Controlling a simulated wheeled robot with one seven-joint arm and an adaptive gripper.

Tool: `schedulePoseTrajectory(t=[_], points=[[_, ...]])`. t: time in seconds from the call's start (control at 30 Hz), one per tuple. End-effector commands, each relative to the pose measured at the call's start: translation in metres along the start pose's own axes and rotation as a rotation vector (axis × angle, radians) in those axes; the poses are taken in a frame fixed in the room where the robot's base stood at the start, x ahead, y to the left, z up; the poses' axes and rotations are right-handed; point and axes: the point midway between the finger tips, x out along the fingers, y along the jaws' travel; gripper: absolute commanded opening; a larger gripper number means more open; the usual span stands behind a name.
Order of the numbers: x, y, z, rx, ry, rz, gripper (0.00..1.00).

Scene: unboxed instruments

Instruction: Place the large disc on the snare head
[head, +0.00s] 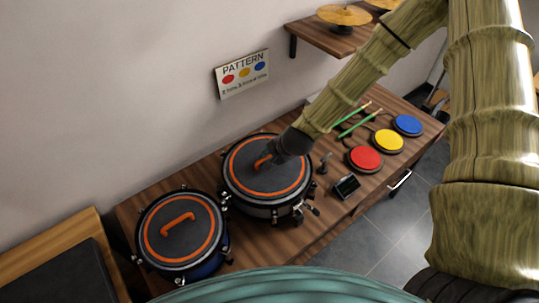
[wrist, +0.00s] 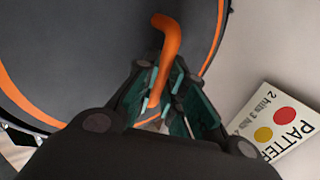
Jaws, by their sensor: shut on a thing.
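The large disc (head: 247,182) is dark grey with an orange ring and lies flat over the right drum (head: 262,211), appearing centred on its head. Whether a small gap is left under it I cannot tell. My gripper (head: 268,158) reaches it from the upper right and is shut on its orange handle (wrist: 168,45). In the wrist view my gripper's fingers (wrist: 160,95) close around one end of that handle, and the disc (wrist: 85,60) fills the upper left. A second dark disc (head: 190,242) with an orange ring and handle lies on the left drum (head: 212,264).
Red (head: 365,157), yellow (head: 388,140) and blue (head: 407,124) pads and green sticks (head: 356,126) lie on the wooden table (head: 308,236) to the right. A small black device (head: 346,186) stands nearer. A pattern sign (head: 242,74) hangs on the wall.

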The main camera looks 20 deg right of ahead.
Motion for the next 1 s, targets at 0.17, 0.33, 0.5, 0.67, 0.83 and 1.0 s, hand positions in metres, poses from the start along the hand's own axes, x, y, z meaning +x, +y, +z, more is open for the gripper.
schedulePoseTrajectory(t=[0.17,0.33,0.5,0.67,0.83,1.0], points=[[0.0038,0.0024,0.0,0.001,0.001,-0.001,0.0],[0.0042,0.0026,-0.0001,0.001,0.001,-0.001,0.0],[0.0063,0.004,-0.0001,0.001,0.001,-0.001,0.0],[0.0062,0.0042,-0.0001,0.001,0.001,-0.001,0.32],[0.0062,0.0042,-0.0001,0.001,0.001,-0.001,0.33],[0.0053,0.0036,-0.0001,0.001,0.001,-0.001,0.33]])
